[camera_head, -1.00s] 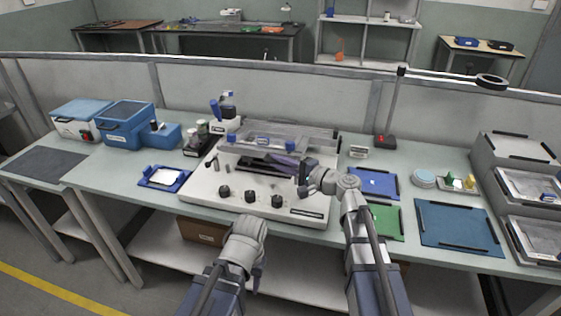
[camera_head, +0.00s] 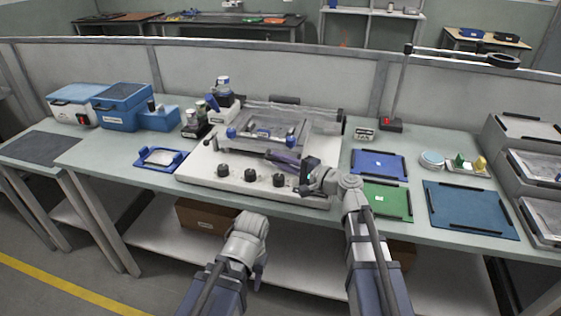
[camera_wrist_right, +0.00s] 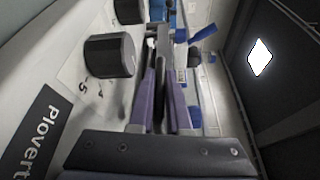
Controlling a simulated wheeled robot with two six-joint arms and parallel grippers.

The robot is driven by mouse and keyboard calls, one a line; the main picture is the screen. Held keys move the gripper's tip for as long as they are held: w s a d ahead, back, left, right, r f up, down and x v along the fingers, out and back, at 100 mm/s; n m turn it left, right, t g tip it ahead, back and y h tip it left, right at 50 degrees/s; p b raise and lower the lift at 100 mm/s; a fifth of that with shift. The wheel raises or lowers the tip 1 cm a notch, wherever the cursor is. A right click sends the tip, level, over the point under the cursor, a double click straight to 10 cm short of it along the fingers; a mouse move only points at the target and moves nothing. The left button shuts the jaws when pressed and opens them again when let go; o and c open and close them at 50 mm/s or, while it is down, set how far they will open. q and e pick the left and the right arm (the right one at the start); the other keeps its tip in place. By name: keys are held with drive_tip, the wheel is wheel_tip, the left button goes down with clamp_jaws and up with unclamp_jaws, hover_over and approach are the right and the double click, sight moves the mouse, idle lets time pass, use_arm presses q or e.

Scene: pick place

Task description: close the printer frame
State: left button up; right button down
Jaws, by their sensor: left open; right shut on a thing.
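The printer (camera_head: 205,170) is a wide white base with a row of black knobs on its front, standing on the table. Its grey frame (camera_head: 295,128), with blue clamps, lies low over the bed, with only a narrow gap visible at the front. My right gripper (camera_head: 270,158) is at the frame's front edge and shut on the frame. In the right wrist view the purple fingers (camera_wrist_right: 163,65) meet on a thin bar beside the knobs; the contact is partly hidden. My left gripper (camera_head: 259,278) is open and empty, below the table's front edge.
A blue tray (camera_head: 180,155) lies left of the printer. Blue (camera_head: 378,163), green (camera_head: 388,200) and teal (camera_head: 465,208) boards lie to the right. A lamp stand (camera_head: 390,122) rises behind. Blue boxes (camera_head: 122,110) stand at the far left.

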drive_tip(key=shift+s+a+f, duration=0.1)
drive_tip(key=shift+s+f, duration=0.15)
drive_tip(key=shift+f, duration=0.05)
drive_tip(key=c, duration=1.3)
unclamp_jaws()
drive_tip(key=o, duration=0.4)
drive_tip(key=shift+w, duration=0.15)
drive_tip(key=shift+v, duration=4)
